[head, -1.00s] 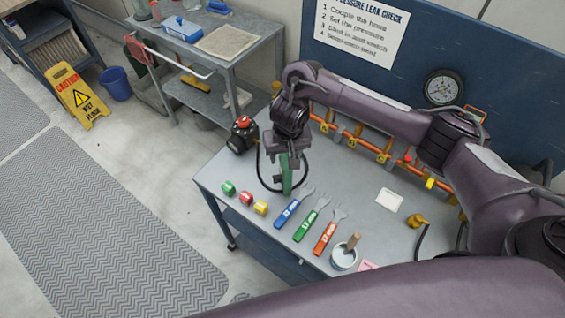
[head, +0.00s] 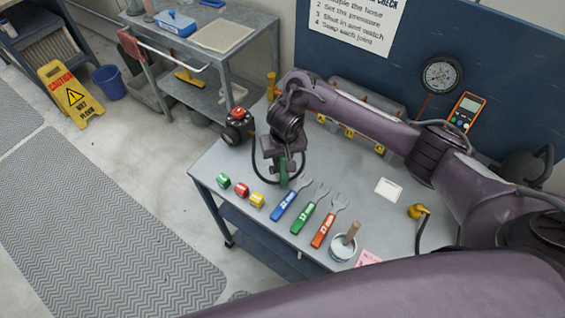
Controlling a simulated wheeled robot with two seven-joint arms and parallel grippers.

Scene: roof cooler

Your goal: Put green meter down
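The green meter (head: 284,173) is a small, narrow dark green body in the head view, just behind the blue-handled wrench on the grey bench (head: 225,160). My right gripper (head: 284,163) points down from above with its fingers around the meter, and looks shut on it. The fingers hide its upper part. Its lower end is at or very close to the bench top; I cannot tell if it touches. A black cable loops beside it. My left gripper is out of view.
Green, red and yellow caps (head: 241,190) lie left of blue, green and orange wrenches (head: 305,217). A pot with a brush (head: 343,247), a white card (head: 388,190) and a yellow fitting (head: 418,211) are to the right. A red-topped black device (head: 238,127) stands behind left.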

